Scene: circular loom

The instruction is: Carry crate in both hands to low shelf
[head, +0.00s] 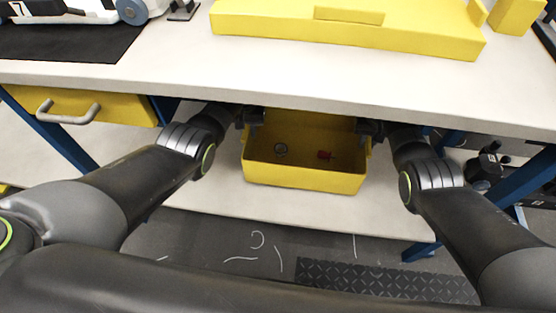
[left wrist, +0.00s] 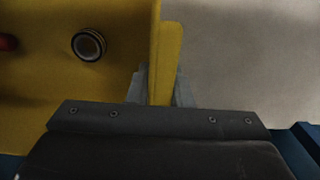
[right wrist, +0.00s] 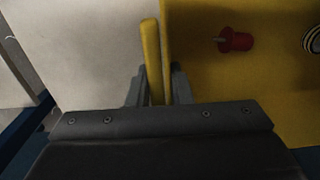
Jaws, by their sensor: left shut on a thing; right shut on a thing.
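The yellow crate (head: 305,177) is under the table top, over the low shelf (head: 225,200). I cannot tell whether its base touches the shelf. It holds a small dark ring-like part (head: 281,149) and a red part (head: 324,155). My left gripper (head: 252,118) is shut on the crate's left wall, which shows between its fingers in the left wrist view (left wrist: 158,85). My right gripper (head: 370,128) is shut on a yellow upright edge at the crate's right side, seen in the right wrist view (right wrist: 153,85). The table top hides the crate's far edge.
The white table top (head: 300,80) hangs just above both grippers. A yellow drawer (head: 85,108) with a grey handle is at the left. Blue legs (head: 65,140) flank the shelf. Dark equipment (head: 485,168) stands at the right. A yellow tray (head: 345,28) sits on the table.

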